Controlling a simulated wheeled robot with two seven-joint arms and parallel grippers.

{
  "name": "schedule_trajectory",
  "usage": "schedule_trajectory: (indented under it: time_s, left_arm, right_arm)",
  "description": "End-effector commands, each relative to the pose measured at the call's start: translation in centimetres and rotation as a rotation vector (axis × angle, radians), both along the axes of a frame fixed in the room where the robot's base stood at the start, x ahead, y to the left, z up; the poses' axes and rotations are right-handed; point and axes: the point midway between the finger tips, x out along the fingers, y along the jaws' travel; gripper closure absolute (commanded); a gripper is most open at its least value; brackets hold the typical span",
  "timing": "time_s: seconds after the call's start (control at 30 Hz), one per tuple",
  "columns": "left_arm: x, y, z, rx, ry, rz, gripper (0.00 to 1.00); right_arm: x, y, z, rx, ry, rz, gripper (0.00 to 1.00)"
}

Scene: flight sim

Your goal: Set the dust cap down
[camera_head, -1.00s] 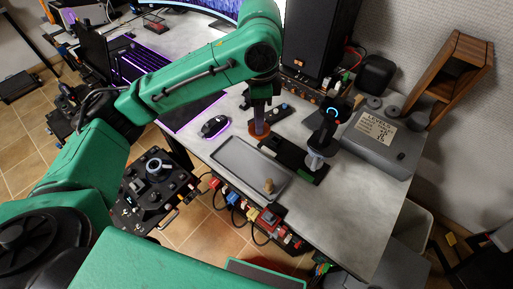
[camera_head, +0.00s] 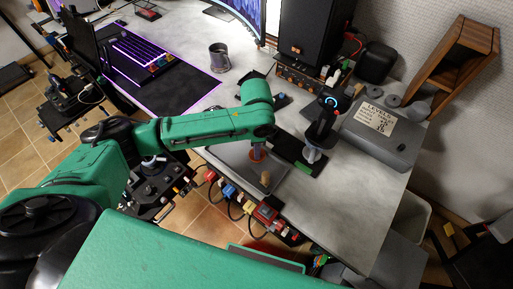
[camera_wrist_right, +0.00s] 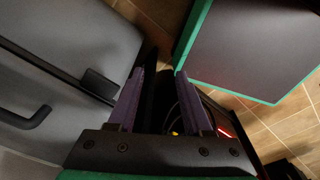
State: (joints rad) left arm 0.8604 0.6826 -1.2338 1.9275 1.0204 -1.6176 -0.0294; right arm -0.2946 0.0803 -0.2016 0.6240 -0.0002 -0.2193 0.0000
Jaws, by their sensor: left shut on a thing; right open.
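The dust cap appears to be the reddish-brown round piece (camera_head: 257,155) at the tips of my left gripper (camera_head: 257,148) in the head view. The left gripper points down and is shut on it. The cap is over the far part of the shallow grey tray (camera_head: 231,164); I cannot tell whether it touches the tray floor. A small tan cork-like piece (camera_head: 265,178) stands at the tray's right end. My right gripper (camera_wrist_right: 160,75) is open and empty in the right wrist view.
A joystick (camera_head: 318,130) on a dark base stands right of the tray. A grey labelled case (camera_head: 385,139), speaker (camera_head: 311,35) and mug (camera_head: 218,57) are farther back. Coloured switches (camera_head: 229,191) line the desk's front edge.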

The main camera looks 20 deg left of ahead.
Motion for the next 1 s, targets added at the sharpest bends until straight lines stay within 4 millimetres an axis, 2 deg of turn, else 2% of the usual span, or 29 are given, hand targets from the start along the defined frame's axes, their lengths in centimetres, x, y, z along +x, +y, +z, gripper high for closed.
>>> schedule_trajectory:
  time_s: [0.3,0.33,0.37,0.4,0.77,0.87,1.0]
  left_arm:
    - [0.0,0.0,-0.4,0.0,-0.001,0.0,1.0]
    - [0.0,0.0,-0.3,0.001,-0.002,0.0,0.66]
    - [0.0,0.0,-0.3,0.001,-0.002,0.0,0.54]
    - [0.0,0.0,-0.3,0.0,-0.001,0.0,0.47]
    - [0.1,0.0,0.3,-0.001,-0.003,0.001,0.47]
    - [0.1,0.0,1.9,-0.002,-0.004,0.001,0.47]
    - [0.2,0.0,5.8,-0.003,-0.007,0.0,0.47]
  right_arm:
    - [-0.5,0.1,0.0,0.002,0.007,-0.001,0.5]
    - [-0.5,0.1,0.0,0.002,0.007,-0.001,0.5]
    - [-0.5,0.1,0.0,0.001,0.008,-0.001,0.5]
    - [-0.5,0.1,0.0,0.001,0.008,-0.002,0.5]
    - [-0.7,0.0,-0.1,0.0,0.011,-0.003,0.5]
    - [-0.7,0.0,-0.1,0.0,0.011,-0.003,0.5]
    - [-0.7,0.0,-0.2,0.0,0.011,-0.003,0.5]
